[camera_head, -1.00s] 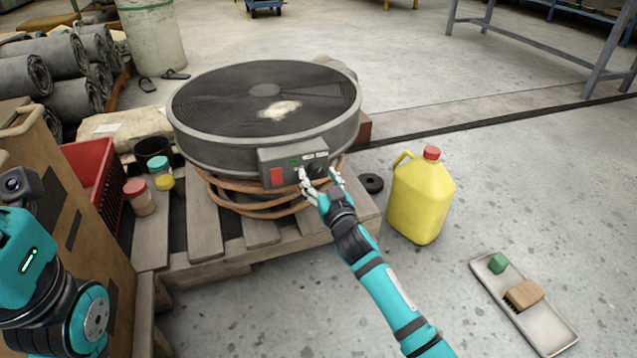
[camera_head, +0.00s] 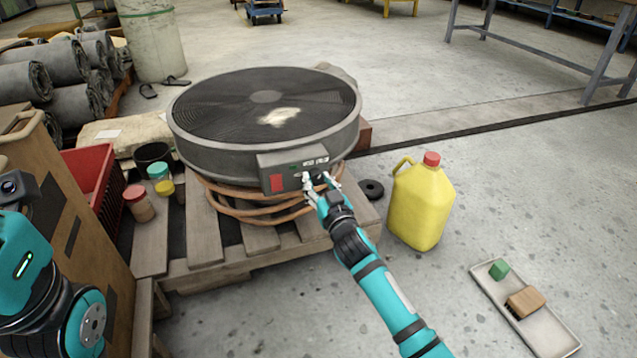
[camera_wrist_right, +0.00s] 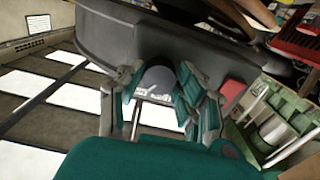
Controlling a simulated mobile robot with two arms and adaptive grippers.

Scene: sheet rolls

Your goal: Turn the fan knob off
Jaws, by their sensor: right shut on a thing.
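The round dark fan (camera_head: 215,148) lies flat on coiled hose on a pallet. Its control box (camera_head: 270,160) faces me, with a red switch (camera_head: 277,183) at the left. My right gripper (camera_head: 319,180) is at the box's right end, its fingers on both sides of the dark knob. In the right wrist view the rounded grey knob (camera_wrist_right: 158,78) sits between the fingers, which are shut on it. The knob's pointer and marks are too small to read. My left arm shows at the left edge, but its gripper fingers are out of view.
A yellow jug (camera_head: 421,205) stands right of the pallet (camera_head: 215,268), near a black ring (camera_head: 371,190). A tray (camera_head: 545,328) with a brush lies further right. Jars (camera_head: 139,203) and a red crate (camera_head: 93,180) are at the left.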

